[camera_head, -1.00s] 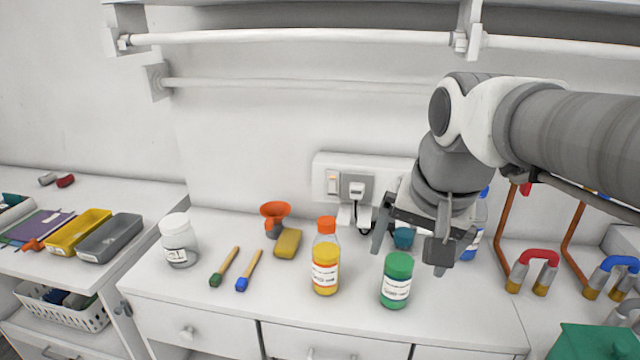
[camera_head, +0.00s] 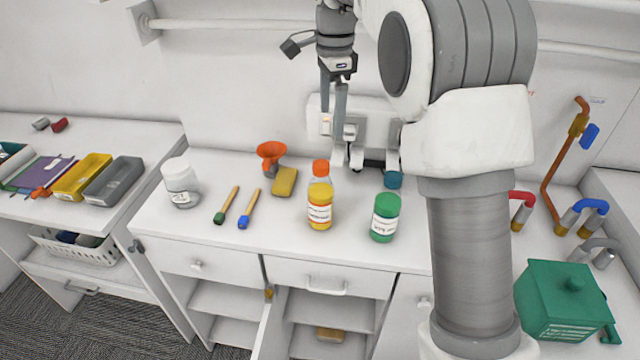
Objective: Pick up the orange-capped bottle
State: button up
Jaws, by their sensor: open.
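The orange-capped bottle (camera_head: 320,198) stands upright on the white counter. It is clear, with yellow liquid and a white-and-orange label. My gripper (camera_head: 334,125) is open and empty, pointing down, above and behind the bottle in the picture. Its fingers appear nearly edge-on in front of the wall socket, and no contact with the bottle shows.
A green bottle (camera_head: 385,217) stands close to the right of the orange-capped one. A yellow sponge (camera_head: 285,181), an orange funnel (camera_head: 270,155), two brushes (camera_head: 248,208) and a white-lidded jar (camera_head: 180,183) are to the left. The counter in front is clear.

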aim_at(321, 177)
jog(key=shift+m, duration=0.5)
jog(key=f, duration=0.4)
jog(key=w+a+f, duration=0.1)
jog(key=f, duration=0.3)
jog(key=f+p, duration=0.1)
jog(key=f, duration=0.4)
jog(key=shift+w+a+f, duration=0.1)
jog(key=shift+w+a, duration=0.05)
jog(key=shift+w, duration=0.2)
jog(key=shift+s+a+f+p, duration=0.1)
jog(key=shift+f+p, duration=0.1)
jog(key=shift+f, duration=0.7)
jog(key=shift+s+a+f+p, duration=0.1)
jog(key=shift+a+f+p, duration=0.05)
jog(key=shift+f, duration=0.75)
jog(key=shift+s+a+f+p, duration=0.1)
jog(key=shift+f+p, duration=0.1)
jog(key=shift+f, duration=0.7)
jog(key=shift+r, duration=0.1)
grip_shut()
